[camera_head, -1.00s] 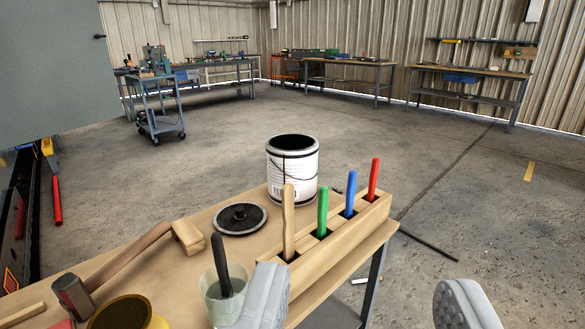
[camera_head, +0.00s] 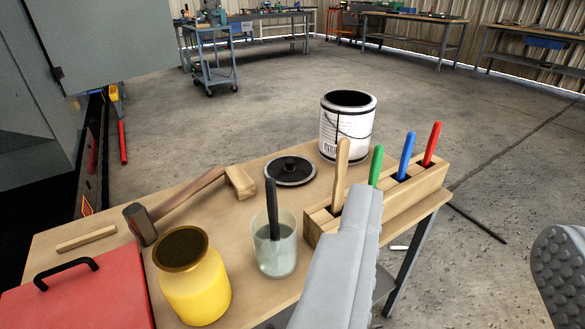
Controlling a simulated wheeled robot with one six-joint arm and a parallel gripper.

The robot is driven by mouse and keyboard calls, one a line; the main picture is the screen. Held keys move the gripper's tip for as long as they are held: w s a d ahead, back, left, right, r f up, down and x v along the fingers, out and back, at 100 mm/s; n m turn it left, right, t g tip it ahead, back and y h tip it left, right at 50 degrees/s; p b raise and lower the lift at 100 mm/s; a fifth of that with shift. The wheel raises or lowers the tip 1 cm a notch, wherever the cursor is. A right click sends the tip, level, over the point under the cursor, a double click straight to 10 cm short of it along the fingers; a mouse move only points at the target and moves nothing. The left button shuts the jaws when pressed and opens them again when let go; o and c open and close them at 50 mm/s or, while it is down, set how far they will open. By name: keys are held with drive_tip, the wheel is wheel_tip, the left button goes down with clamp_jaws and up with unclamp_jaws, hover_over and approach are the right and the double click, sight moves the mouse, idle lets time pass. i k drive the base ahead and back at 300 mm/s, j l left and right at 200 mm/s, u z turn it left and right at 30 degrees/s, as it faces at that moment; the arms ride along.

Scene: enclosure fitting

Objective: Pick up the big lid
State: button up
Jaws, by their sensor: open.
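The big lid (camera_head: 290,171) is a dark round disc with a light rim and a raised knob. It lies flat on the wooden workbench (camera_head: 90,232), left of an open white paint can (camera_head: 346,126). My gripper (camera_head: 455,275) is open and empty, its two grey fingers wide apart at the bottom right of the view. The left finger overlaps the front of the tool block, in front and to the right of the lid. The lid is in full view.
A wooden block (camera_head: 400,200) holds several upright handles. A glass jar (camera_head: 275,245) with a dark stick, a yellow jar (camera_head: 193,280), a hammer (camera_head: 170,205), a wooden brush or mallet head (camera_head: 240,182) and a red case (camera_head: 85,295) crowd the bench. Open floor lies beyond.

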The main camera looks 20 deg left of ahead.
sight(287, 169)
drive_tip(key=i+l+u, duration=0.5)
drive_tip(key=i, duration=0.2)
drive_tip(key=i+l+u, duration=0.5)
drive_tip(key=l, duration=0.35)
